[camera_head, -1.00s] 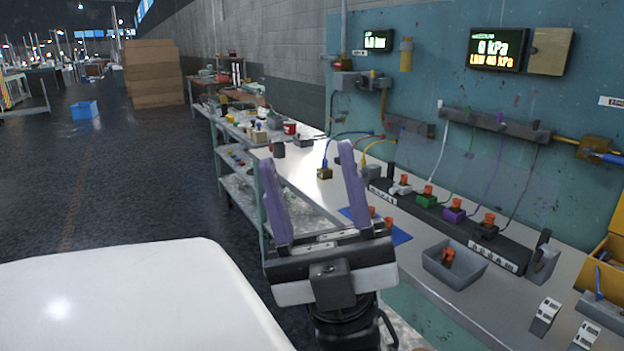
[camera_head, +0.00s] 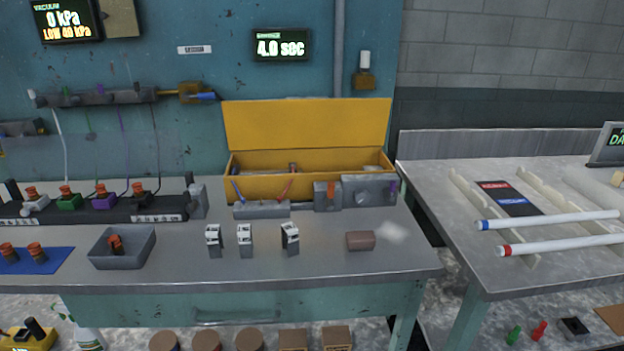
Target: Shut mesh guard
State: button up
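I cannot make out a mesh guard in this view. The nearest thing with a raised lid is a yellow box (camera_head: 308,186) at the back of the bench; its solid-looking yellow lid (camera_head: 306,125) stands open against the teal wall. I see no mesh on it. My gripper is out of the picture, so its fingers do not show.
The bench (camera_head: 330,262) carries a grey bin (camera_head: 146,252), several small labelled blocks (camera_head: 245,240) and a brown block (camera_head: 360,240). At right, a second table (camera_head: 420,185) holds two white tubes (camera_head: 548,219) with coloured ends. Boxes and cans stand on the floor below.

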aim_at(290, 123)
jog(key=i+j+z, duration=0.25)
jog(key=j+z, duration=0.2)
jog(key=j, duration=0.25)
jog(key=j+z, duration=0.25)
jog(key=j, duration=0.15)
jog(key=i+j, duration=0.3)
jog(key=i, duration=0.15)
jog(key=i+j, duration=0.3)
jog(key=i, duration=0.15)
